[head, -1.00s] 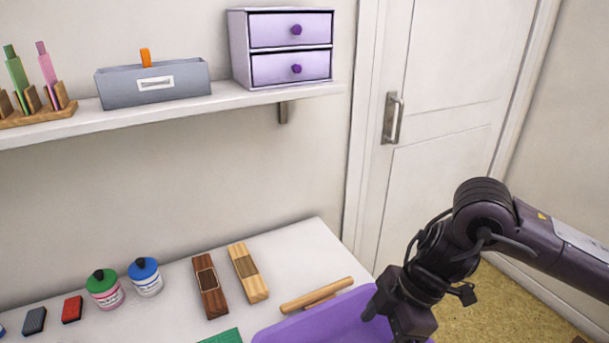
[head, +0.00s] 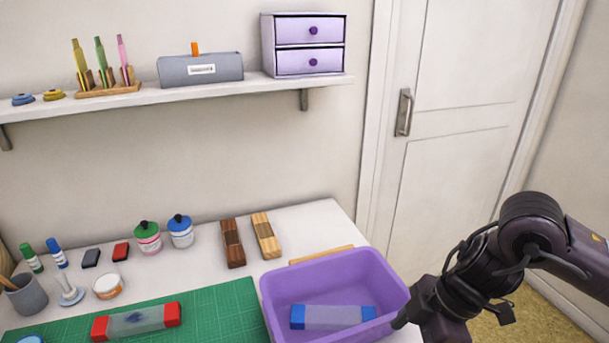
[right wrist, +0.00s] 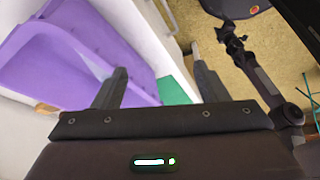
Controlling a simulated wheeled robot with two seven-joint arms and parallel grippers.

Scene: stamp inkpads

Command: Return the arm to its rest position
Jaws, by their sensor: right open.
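My right arm comes in from the right in the head view. My right gripper (right wrist: 160,85) is open and empty in the right wrist view, with its two fingers spread apart. In the head view its fingertips are partly out of sight near the right rim of the purple bin (head: 283,330). The purple bin also shows in the right wrist view (right wrist: 65,60). A clear case with blue ends (head: 332,317) lies inside the bin. My left gripper is not in view.
A green mat (head: 215,310) carries a clear case with red ends (head: 137,321). Ink bottles (head: 148,238), wooden blocks (head: 232,243) and a cup (head: 27,297) stand behind and left. A shelf (head: 200,94) holds a purple drawer box (head: 303,45). The door side is clear.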

